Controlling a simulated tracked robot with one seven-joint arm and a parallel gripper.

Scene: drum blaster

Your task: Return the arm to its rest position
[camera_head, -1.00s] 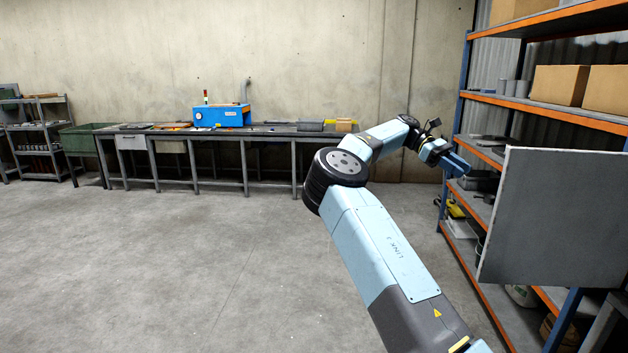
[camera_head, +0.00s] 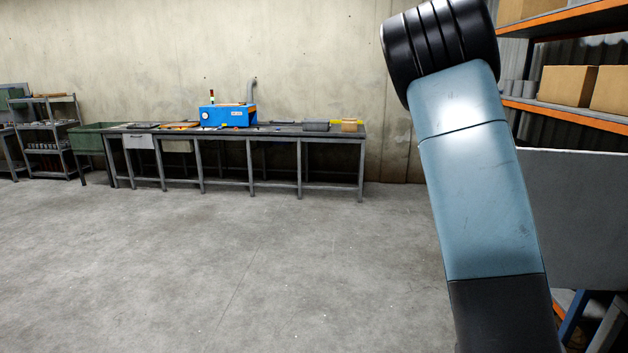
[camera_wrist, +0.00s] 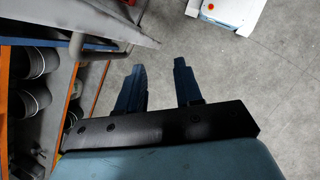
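In the head view my arm stands raised at the right, its pale blue link running up to a ribbed black joint near the top edge. My gripper is out of the head view. In the wrist view my gripper (camera_wrist: 160,85) shows two dark blue fingers spread apart with bare floor between them. It is open and holds nothing. At the top right of the wrist view is part of my own base.
The shelf rack (camera_head: 568,113) with orange edges and boxes stands at the right, behind a grey panel (camera_head: 580,215). In the wrist view a shelf (camera_wrist: 52,95) with dark round containers lies left of my fingers. A workbench (camera_head: 250,133) stands along the back wall. The middle floor is clear.

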